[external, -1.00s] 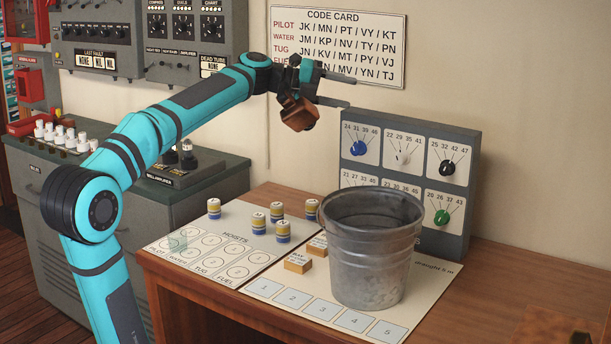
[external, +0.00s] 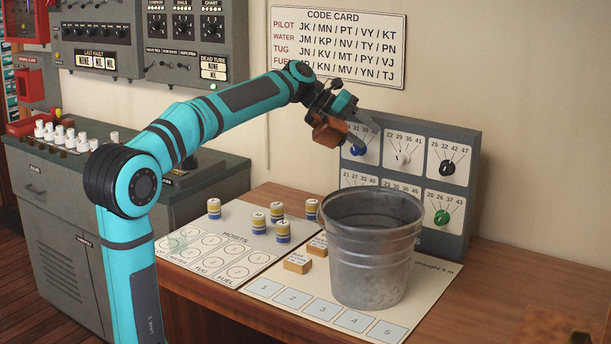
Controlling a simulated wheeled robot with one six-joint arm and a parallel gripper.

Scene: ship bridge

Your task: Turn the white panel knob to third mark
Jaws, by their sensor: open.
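The white knob (external: 402,159) is in the top middle square of the grey panel (external: 462,222), under the marks 22, 29, 35 and 41. Its pointer direction is too small to tell. My gripper (external: 368,130) is open and empty, in front of the panel's upper left corner. It is up and to the left of the white knob, and no contact with the knob shows. It partly covers the square of the blue knob (external: 358,150).
A black knob (external: 448,167) and a green knob (external: 441,217) are on the panel's right side. A metal bucket (external: 370,265) stands before the panel and hides part of its lower row. Several striped pieces (external: 283,231) and tan blocks (external: 297,262) are on the table.

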